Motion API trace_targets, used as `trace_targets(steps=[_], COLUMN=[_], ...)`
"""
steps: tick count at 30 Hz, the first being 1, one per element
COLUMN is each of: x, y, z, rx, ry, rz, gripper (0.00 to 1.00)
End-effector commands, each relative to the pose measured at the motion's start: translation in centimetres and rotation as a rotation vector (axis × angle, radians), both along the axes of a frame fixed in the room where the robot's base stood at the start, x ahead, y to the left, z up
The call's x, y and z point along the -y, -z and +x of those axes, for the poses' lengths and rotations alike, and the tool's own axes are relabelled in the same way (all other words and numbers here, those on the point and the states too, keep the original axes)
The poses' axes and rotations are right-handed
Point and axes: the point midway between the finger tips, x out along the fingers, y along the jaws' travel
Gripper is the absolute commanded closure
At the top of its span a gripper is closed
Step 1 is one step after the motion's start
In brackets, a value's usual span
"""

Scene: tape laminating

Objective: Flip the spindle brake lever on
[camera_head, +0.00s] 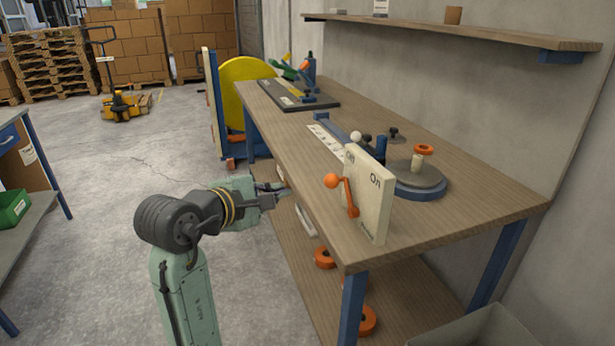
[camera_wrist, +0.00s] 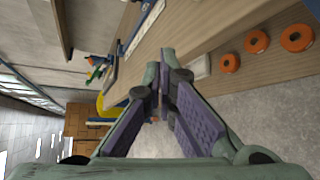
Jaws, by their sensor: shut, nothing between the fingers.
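The spindle brake lever (camera_head: 350,197) is an orange arm with a round orange ball (camera_head: 332,181) at its end. It is mounted on a cream upright panel (camera_head: 373,208) marked "Off" at the left and "On" at the right. The ball end points left, toward the "Off" side. My gripper (camera_head: 284,188) is by the bench's front edge, to the left of the lever and apart from it. In the wrist view my gripper (camera_wrist: 163,92) has its fingertips close together with nothing held. The lever does not show in the wrist view.
The wooden bench (camera_head: 450,203) carries a round grey turntable (camera_head: 420,181) behind the panel and a dark fixture (camera_head: 295,92) farther back. Orange rolls (camera_head: 324,258) lie on the lower shelf. A shelf (camera_head: 450,29) hangs on the wall. Open floor (camera_head: 120,165) lies left of my arm.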

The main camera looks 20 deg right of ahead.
Motion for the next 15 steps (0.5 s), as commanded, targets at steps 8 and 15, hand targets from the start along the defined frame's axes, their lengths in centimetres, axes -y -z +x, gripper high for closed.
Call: trace_targets(steps=[8,15], x=[0.0,1.7], y=[0.0,0.8], z=[0.1,1.5], rx=[0.0,-0.002], ry=[-0.002,0.0], rz=[-0.001,0.001], gripper=[1.0,1.0])
